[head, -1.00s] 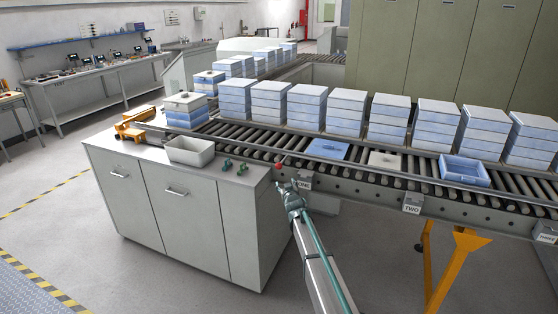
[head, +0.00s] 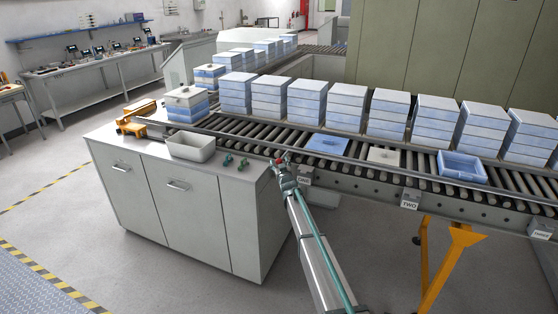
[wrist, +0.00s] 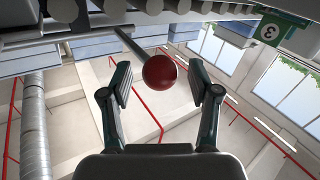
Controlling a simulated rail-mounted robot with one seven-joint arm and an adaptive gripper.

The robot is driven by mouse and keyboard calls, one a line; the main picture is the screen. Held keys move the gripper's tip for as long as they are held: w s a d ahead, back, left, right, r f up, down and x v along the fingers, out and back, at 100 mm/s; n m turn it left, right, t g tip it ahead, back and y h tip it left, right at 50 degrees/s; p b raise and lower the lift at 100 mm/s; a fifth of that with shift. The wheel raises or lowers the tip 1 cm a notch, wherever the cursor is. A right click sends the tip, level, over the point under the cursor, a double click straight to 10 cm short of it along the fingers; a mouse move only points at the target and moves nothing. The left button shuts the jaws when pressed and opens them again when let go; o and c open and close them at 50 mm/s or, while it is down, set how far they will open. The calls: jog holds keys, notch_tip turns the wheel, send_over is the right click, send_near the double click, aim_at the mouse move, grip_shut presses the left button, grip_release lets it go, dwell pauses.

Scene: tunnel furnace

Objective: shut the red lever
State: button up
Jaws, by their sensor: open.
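The red lever shows in the wrist view as a red ball knob (wrist: 159,72) on a thin grey rod, which runs up and left to the underside of the roller conveyor. My gripper (wrist: 162,88) is open, with one finger on each side of the knob and a gap on both sides. In the head view the red knob (head: 279,161) is small, at the conveyor's near edge beside the cabinet. My gripper (head: 283,168) is right at it there, and the arm partly hides the area below.
The roller conveyor (head: 350,172) carries stacked blue-white boxes (head: 306,100) and a blue open tray (head: 462,168). A grey cabinet (head: 205,215) stands left of my arm, with a white bin (head: 191,147) and small green fittings on top. Labelled boxes hang along the conveyor's side.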

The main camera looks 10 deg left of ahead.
jog(key=shift+w+a, duration=0.15)
jog(key=shift+w, duration=0.4)
jog(key=shift+c, duration=0.3)
grip_shut()
jog(key=shift+a+r, duration=0.1)
jog(key=shift+r, duration=0.35)
